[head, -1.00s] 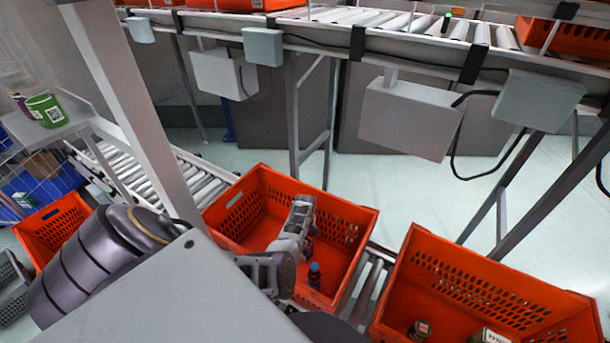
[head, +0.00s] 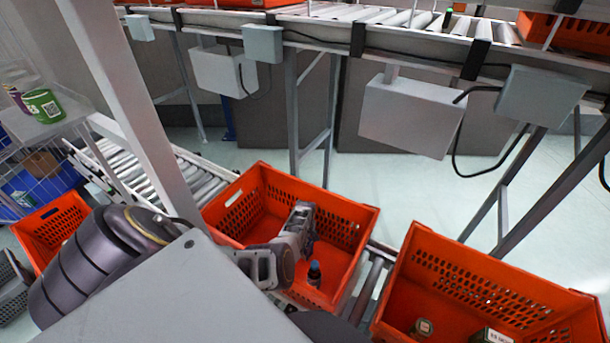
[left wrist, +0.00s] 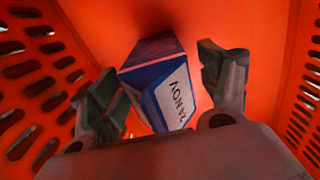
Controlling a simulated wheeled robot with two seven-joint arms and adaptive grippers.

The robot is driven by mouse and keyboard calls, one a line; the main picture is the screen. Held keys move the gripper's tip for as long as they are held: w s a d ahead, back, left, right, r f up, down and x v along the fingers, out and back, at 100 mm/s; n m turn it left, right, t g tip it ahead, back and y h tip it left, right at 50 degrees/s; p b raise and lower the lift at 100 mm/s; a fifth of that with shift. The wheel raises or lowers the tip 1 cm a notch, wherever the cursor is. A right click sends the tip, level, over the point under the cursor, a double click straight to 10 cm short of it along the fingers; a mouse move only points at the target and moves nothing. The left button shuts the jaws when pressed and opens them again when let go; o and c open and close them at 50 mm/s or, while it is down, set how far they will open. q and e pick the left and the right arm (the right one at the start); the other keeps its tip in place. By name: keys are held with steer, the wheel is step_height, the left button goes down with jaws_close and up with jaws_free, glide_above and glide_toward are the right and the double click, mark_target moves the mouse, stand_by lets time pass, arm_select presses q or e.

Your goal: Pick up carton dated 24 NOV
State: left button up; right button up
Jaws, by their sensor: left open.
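The carton (left wrist: 165,82) shows in the left wrist view, blue and white with a dark top and a white label reading 24 NOV. It stands in the orange tote (left wrist: 85,25), tilted in the picture. My left gripper (left wrist: 166,84) is open, with one finger on each side of the carton. I cannot tell whether either finger touches it. In the head view my left gripper's wrist (head: 296,232) is down inside the middle tote (head: 345,215); the carton and fingertips are hidden there. My right gripper is not in view.
A right-hand tote (head: 480,265) holds a jar (head: 421,327) and a box (head: 490,336). A roller conveyor (head: 375,275) runs beneath the totes.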

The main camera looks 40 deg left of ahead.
arm_select(q)
steer(key=shift+f, duration=0.55)
steer(key=c, duration=1.5)
steer(key=shift+r, duration=0.3)
steer(key=shift+r+p, duration=0.65)
steer(key=shift+r, duration=0.55)
step_height(320, 180, up, 5)
steer(key=shift+r+p, duration=0.15)
steer(key=shift+p, duration=0.65)
steer(key=shift+r, duration=0.9)
